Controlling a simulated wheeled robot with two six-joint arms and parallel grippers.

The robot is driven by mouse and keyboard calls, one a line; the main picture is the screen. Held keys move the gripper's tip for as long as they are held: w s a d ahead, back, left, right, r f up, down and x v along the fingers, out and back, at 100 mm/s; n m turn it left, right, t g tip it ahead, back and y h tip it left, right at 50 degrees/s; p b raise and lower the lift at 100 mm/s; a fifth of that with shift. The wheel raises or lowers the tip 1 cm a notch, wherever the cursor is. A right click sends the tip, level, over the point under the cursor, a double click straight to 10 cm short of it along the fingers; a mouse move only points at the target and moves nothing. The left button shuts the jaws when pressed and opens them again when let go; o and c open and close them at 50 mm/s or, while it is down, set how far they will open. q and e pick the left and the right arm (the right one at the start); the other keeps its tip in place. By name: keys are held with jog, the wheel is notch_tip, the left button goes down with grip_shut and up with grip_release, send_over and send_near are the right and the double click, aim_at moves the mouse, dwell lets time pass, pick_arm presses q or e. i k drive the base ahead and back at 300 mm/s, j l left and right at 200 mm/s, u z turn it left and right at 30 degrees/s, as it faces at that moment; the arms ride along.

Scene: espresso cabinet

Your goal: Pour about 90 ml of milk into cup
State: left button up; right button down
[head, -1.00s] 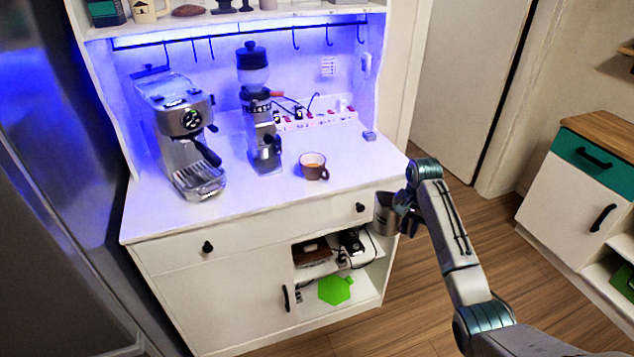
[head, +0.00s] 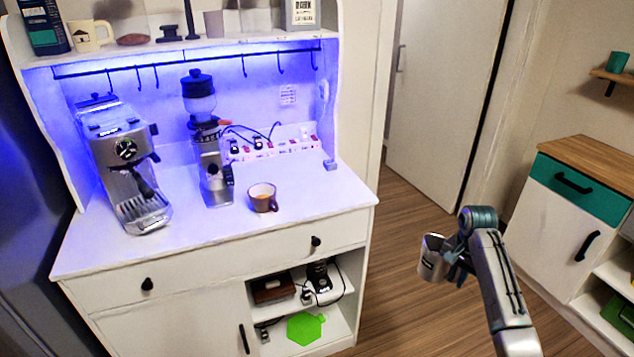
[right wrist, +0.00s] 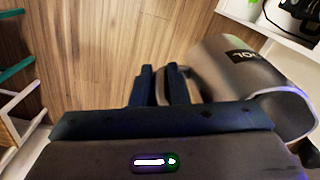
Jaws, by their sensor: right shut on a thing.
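A brown cup (head: 262,203) stands upright on the white countertop, with brown liquid inside and its handle to the right. My right gripper (head: 452,266) is shut on a metal milk pitcher (head: 430,265), which hangs in the air to the right of the cabinet, well apart from the cup. In the right wrist view the gripper's fingers (right wrist: 160,88) close on the pitcher's handle, and the grey pitcher (right wrist: 235,85) with a dark label lies to the right. I cannot see milk inside it. My left gripper is not in view.
An espresso machine (head: 125,170) and a grinder (head: 210,150) stand left of the cup on the countertop (head: 310,190). A power strip (head: 275,150) lies behind. Hooks hang from a rail (head: 190,58) above. The counter right of the cup is clear.

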aim_at(263, 195)
jog(key=i+l, duration=0.25)
jog(key=i+l+z, duration=0.1)
jog(key=l, duration=0.3)
jog(key=i+l+u, duration=0.1)
jog(key=l+u, duration=0.2)
jog(key=i+l+u, duration=0.1)
jog(key=l+u, duration=0.45)
jog(key=i+l, duration=0.05)
jog(key=l, duration=0.05)
